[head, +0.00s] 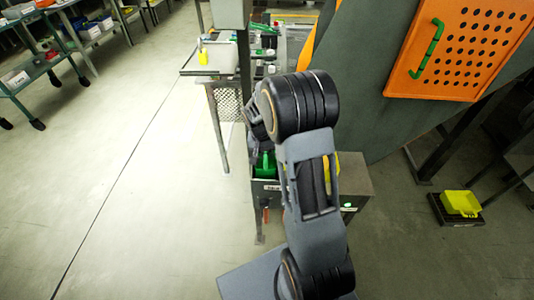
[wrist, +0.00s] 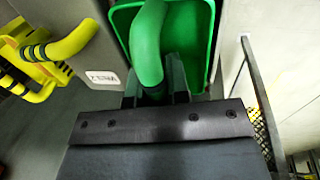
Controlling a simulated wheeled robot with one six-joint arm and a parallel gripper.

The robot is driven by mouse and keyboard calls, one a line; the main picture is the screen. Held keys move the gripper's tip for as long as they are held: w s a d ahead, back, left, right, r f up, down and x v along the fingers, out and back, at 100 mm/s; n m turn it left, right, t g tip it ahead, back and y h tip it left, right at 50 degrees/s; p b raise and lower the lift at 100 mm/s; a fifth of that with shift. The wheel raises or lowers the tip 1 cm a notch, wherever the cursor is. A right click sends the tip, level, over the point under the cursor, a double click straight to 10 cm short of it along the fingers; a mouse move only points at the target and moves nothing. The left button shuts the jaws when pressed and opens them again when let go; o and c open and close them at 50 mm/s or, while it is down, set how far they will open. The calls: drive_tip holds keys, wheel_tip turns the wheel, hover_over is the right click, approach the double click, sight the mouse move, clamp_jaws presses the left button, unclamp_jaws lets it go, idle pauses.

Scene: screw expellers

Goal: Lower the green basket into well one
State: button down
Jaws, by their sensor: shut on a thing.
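The green basket (wrist: 200,45) fills the upper middle of the wrist view, with its thick green handle (wrist: 147,40) running down between my fingers. My gripper (wrist: 155,92) is shut on that handle. In the head view the green basket (head: 265,165) shows left of my arm, at the top of the left part of a grey box with wells (head: 360,183). A white label (head: 272,187) is on the box front below it. I cannot tell how deep the basket sits. My arm hides my gripper in the head view.
A yellow basket (wrist: 35,55) with a yellow handle is beside the green one, mostly hidden by my arm in the head view. An orange perforated panel (head: 460,45) is at upper right.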

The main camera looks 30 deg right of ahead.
drive_tip(key=shift+f+b, duration=2.65)
drive_tip(key=shift+f, duration=1.05)
drive_tip(key=shift+s+f+b, duration=0.1)
drive_tip(key=shift+f+b, duration=0.25)
drive_tip(key=shift+f, duration=0.2)
